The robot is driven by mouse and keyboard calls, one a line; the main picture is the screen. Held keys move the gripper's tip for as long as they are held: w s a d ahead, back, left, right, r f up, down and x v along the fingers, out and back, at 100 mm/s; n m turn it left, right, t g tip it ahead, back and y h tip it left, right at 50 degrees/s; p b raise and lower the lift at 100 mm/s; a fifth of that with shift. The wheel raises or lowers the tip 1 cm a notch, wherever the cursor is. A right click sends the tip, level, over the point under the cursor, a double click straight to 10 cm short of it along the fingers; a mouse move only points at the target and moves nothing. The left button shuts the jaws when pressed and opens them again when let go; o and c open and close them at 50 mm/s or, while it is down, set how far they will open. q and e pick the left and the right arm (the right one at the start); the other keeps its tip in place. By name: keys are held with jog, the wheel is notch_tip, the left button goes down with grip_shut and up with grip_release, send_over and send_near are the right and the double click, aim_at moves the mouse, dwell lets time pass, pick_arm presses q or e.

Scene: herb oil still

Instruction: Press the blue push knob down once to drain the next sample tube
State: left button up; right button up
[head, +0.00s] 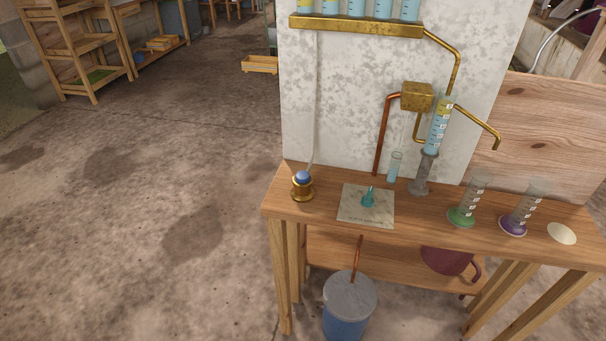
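The blue push knob (303,176) sits on top of a round brass base (301,189) near the left end of the wooden bench (410,219). A thin pale tube runs up the wall from it. Several sample tubes with blue liquid stand in the brass rack (356,26) high on the wall; their tops are cut off by the picture edge. One has some yellow in it. A brass pipe runs from the rack toward a graduated cylinder (437,125) holding blue liquid with yellow on top. Neither gripper is in view.
A pale tile (352,211) with a small teal item (368,197) lies right of the knob. Green-based (464,217) and purple-based (515,224) cylinders stand further right. A lidded blue bucket (346,319) stands below. The floor left of the bench is clear.

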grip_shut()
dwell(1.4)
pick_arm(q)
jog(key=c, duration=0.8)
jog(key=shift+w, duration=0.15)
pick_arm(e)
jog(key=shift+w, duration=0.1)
